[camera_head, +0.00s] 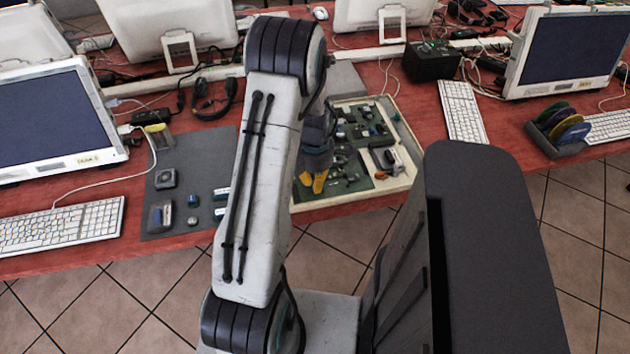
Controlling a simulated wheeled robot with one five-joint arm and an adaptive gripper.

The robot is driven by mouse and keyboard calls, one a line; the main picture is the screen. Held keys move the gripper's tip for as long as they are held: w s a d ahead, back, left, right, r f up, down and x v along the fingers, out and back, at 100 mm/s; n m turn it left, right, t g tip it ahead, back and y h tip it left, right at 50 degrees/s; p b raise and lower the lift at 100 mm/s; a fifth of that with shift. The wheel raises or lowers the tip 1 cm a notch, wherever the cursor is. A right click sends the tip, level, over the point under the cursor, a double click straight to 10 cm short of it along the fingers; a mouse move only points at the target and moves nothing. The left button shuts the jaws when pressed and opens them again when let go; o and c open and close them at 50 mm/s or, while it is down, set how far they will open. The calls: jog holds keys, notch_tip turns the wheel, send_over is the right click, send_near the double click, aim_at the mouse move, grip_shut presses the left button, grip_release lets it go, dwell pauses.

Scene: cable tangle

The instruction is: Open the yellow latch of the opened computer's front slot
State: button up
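The opened computer (403,183) lies flat on the red desk, a pale case with a green circuit board (352,160) showing inside. My gripper (312,182), with yellow fingertips, points down over the left front part of the case. Its fingertips sit close together, and I cannot tell whether they are apart or whether they touch the board. A dark and red part (385,158) shows at the right of the board. I cannot make out the yellow latch or the front slot. My arm hides the left side of the case.
A grey mat (200,160) with several small parts lies left of the case. A white keyboard (462,110) and a rack of colored discs (560,128) are to the right. Monitors, a headset (213,100) and loose cables crowd the desk (425,105). Tiled floor lies in front.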

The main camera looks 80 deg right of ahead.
grip_shut()
jog(key=shift+w+a, duration=0.15)
jog(key=shift+w, duration=0.4)
dwell(0.5)
jog(key=o, duration=0.6)
grip_release()
jog(key=shift+r, duration=0.1)
jog(key=shift+r+p, duration=1.75)
jog(key=shift+r, duration=1.2)
